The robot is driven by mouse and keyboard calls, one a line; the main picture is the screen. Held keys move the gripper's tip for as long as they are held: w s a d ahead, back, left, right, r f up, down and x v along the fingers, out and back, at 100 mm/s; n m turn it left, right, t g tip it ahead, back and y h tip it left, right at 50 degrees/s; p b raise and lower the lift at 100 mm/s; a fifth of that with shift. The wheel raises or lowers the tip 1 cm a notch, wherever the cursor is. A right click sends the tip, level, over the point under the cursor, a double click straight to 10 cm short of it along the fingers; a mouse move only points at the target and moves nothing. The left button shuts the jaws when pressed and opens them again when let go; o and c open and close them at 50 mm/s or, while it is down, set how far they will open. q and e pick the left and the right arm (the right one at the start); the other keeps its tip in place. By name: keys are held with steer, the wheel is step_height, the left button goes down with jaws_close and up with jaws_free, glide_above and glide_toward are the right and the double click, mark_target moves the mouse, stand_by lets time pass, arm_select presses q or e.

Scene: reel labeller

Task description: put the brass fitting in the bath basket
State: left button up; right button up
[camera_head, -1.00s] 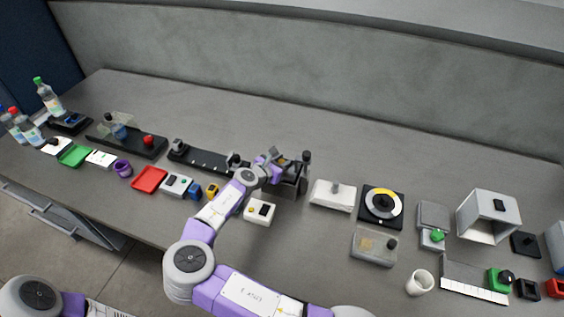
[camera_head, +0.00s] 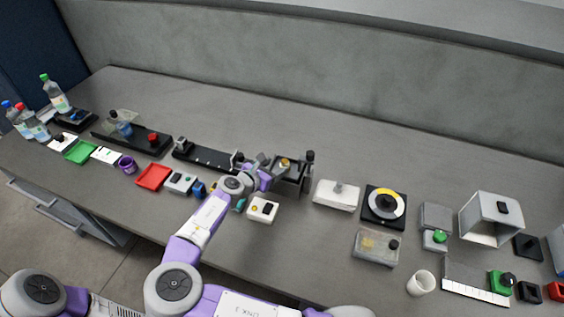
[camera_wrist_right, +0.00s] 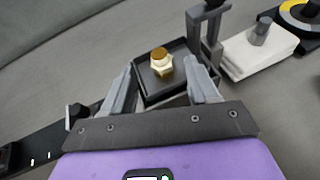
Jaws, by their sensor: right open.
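The brass fitting (camera_wrist_right: 161,63) has a brown-gold top and a pale hexagonal collar. It stands upright inside the dark square bath basket (camera_wrist_right: 148,95) in the right wrist view. In the head view the fitting (camera_head: 285,162) is a small gold spot at the dark basket frame (camera_head: 303,184). My right gripper (camera_wrist_right: 159,72) is open, its two grey fingers on either side of the fitting with gaps between. In the head view the right gripper (camera_head: 270,164) is at the basket's left side. My left gripper is out of view; only part of that arm shows.
A white block (camera_head: 336,195) and a dial (camera_head: 384,205) stand farther right. A black rail (camera_head: 210,158) lies left, and a white button box (camera_head: 262,210) in front. The bench behind is clear.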

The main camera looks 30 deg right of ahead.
steer(key=v, duration=0.4)
steer(key=shift+s+a+r, duration=0.1)
steer(key=shift+s+a, duration=0.05)
steer(key=shift+a, duration=0.1)
